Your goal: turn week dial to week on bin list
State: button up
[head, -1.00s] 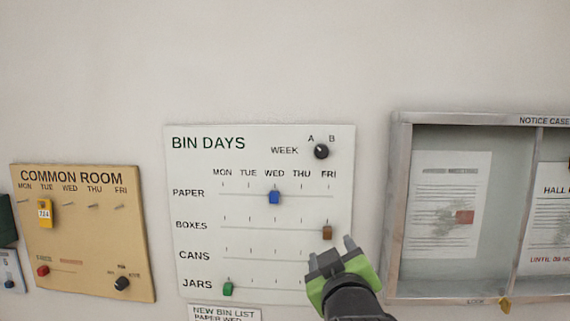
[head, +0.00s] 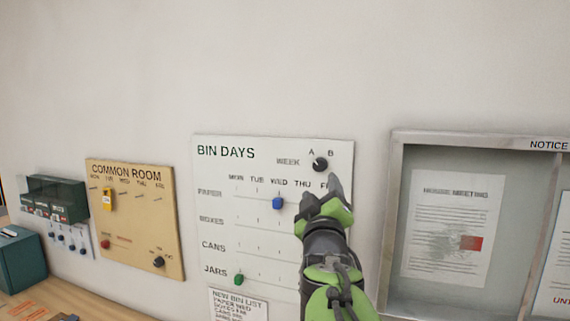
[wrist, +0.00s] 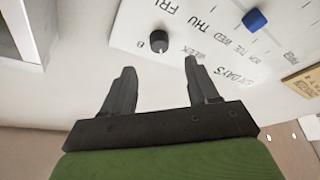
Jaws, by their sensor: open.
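The week dial (head: 320,164) is a black knob at the top right of the white BIN DAYS board (head: 225,172), with letters A and B above it. It also shows in the wrist view (wrist: 159,41), ahead of and between my fingertips. Its pointer direction is too small to tell for sure. My gripper (head: 321,188) is open and empty, just below the dial and apart from it. The bin list (head: 238,304), headed NEW BIN LIST, is below the board; its first line reads PAPER WED, and its lower lines are too blurred or cut off to read.
The blue paper slider (head: 278,203) is under WED, and the green jars slider (head: 239,279) is at the left. My arm hides the boxes slider. A glass notice case (head: 396,220) projects at the right. The COMMON ROOM board (head: 135,225) hangs at the left. The wall above is clear.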

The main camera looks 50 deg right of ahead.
aim_at(319, 167)
jog(key=p+x, duration=0.2)
jog(key=x, duration=0.5)
jog(key=shift+w+d+r+p, duration=0.2)
jog(key=shift+w+r+p, duration=0.1)
jog(key=shift+p, duration=0.1)
jog(key=shift+w+d, duration=0.25)
jog(key=shift+d, duration=0.2)
jog(key=shift+s+a, duration=0.1)
jog(key=shift+c, duration=0.6)
jog(key=c, duration=0.9)
